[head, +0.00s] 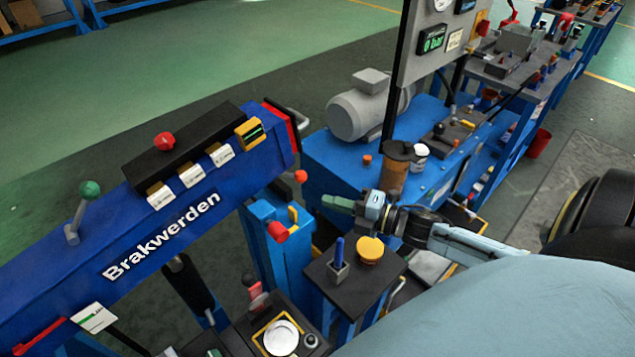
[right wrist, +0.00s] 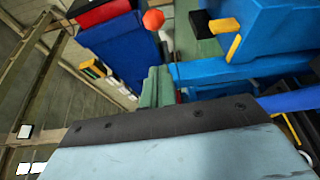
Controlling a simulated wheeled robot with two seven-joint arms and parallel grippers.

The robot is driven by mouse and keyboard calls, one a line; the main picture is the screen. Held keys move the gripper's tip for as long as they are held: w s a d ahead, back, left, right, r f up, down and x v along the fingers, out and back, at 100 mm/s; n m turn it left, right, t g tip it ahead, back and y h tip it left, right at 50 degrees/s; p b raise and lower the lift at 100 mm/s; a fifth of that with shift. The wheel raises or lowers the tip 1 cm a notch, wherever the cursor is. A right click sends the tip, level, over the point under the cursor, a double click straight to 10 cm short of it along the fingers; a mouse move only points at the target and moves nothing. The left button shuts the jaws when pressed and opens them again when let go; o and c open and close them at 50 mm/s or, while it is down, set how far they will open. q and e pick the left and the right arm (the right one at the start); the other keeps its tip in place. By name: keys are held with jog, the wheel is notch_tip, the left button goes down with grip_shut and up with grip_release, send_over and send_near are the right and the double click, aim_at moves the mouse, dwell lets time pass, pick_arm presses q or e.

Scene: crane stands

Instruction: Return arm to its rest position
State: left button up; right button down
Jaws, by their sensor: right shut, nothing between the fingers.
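My right gripper (head: 340,203) is right of centre in the head view, with its green fingers together and nothing between them. Its arm comes in from the right, and the gripper points left over the blue stand, above and behind a small dark table (head: 350,290). In the right wrist view the green fingers (right wrist: 156,88) show near the middle, also closed and empty. They appear apart from the things around them, though the gap to the blue stand is hard to judge. My left gripper is in neither view.
A blue beam (head: 150,245) marked "Brakwerden" slants across the left. A blue stand (head: 335,165) carries a grey motor (head: 360,115) and a brown cylinder (head: 393,175) close behind the gripper. A yellow knob (head: 370,249) is below it. Green floor (head: 200,50) is clear at the back left.

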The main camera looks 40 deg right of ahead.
jog(key=shift+s+d, duration=0.2)
jog(key=shift+s, duration=0.05)
